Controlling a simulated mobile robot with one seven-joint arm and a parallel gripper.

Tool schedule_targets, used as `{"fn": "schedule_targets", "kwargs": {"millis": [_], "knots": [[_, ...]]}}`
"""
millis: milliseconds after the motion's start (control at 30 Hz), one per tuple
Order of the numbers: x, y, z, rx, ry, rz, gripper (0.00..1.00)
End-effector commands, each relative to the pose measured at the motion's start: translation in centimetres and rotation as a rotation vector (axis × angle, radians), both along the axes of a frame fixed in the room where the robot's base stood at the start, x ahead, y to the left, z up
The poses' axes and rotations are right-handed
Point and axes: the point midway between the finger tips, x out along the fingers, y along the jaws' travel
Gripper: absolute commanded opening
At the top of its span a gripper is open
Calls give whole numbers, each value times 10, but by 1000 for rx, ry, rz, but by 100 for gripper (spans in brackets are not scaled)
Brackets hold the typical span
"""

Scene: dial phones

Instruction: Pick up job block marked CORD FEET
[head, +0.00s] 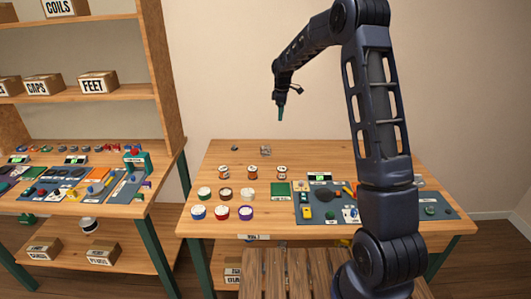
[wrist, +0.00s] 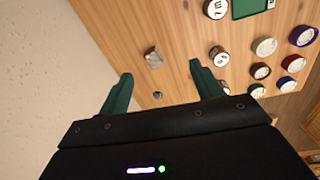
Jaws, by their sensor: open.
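I cannot read CORD FEET on any block in either view. Small grey pieces (head: 265,150) lie near the back edge of the right table; one grey blocky piece (wrist: 153,58) and a smaller round one also show in the wrist view. Their markings are too small to tell. Several orange-and-white labelled pieces (head: 223,172) stand in a row in front of them. My gripper (head: 281,112) is high above the back of the table, apart from everything. In the wrist view its two green fingers (wrist: 160,78) are spread and empty over the wood.
Several round coloured-rim containers (head: 221,212) stand at the table's front left, beside a green square (head: 280,190) and a blue-grey mat (head: 312,212) with parts. A shelf unit (head: 110,92) at left holds boxes, one marked FEET (head: 97,84).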

Motion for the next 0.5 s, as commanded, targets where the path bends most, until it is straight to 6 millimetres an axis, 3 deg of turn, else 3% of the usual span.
{"fn": "schedule_targets", "kwargs": {"millis": [33, 300, 500], "knots": [[10, 10, -17, -3, 12, 35, 65], [50, 53, -95, -15, 55, 226, 65], [65, 73, -134, -18, 74, 315, 65]]}}
